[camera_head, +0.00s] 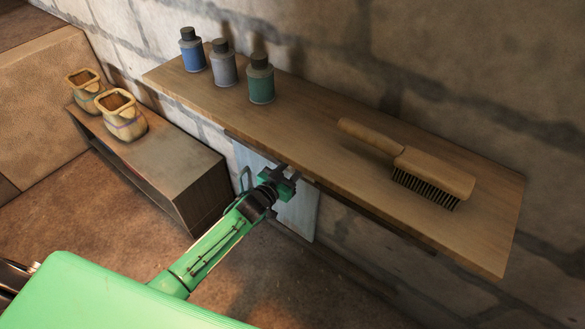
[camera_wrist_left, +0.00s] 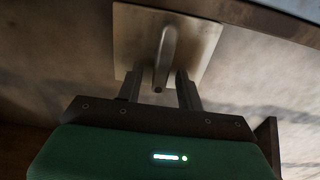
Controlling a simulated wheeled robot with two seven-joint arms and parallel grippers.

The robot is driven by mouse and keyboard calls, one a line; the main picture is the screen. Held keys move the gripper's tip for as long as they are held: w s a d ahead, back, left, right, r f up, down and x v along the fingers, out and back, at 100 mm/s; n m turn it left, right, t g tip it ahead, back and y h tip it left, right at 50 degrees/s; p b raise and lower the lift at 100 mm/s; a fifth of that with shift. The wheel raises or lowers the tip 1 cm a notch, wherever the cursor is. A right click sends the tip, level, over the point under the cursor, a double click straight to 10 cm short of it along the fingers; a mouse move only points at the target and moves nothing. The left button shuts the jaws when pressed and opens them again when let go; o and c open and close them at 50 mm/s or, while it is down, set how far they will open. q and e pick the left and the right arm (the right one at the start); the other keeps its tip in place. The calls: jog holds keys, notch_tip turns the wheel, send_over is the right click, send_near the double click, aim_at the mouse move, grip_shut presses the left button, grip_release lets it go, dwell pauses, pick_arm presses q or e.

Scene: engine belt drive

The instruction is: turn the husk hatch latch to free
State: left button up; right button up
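The hatch is a pale grey panel (camera_head: 297,212) on the wall under the wooden shelf. My left gripper (camera_head: 287,172) is in front of it, close under the shelf's front edge. The panel (camera_wrist_left: 127,40) also shows in the left wrist view, with the latch, a grey lever (camera_wrist_left: 166,48), standing out from it. The lever's rounded lower end lies between the two dark fingers (camera_wrist_left: 159,90) of my left gripper. The fingers are apart, with a gap on each side of the lever. In the head view the latch is hidden behind the gripper. My right gripper is not seen.
The wooden shelf (camera_head: 300,135) overhangs the hatch. It carries a blue bottle (camera_head: 193,55), a grey bottle (camera_head: 223,69), a green bottle (camera_head: 261,84) and a brush (camera_head: 415,165). A low bench (camera_head: 170,150) with two sacks (camera_head: 122,120) stands to the left.

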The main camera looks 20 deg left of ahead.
pick_arm(q)
grip_shut()
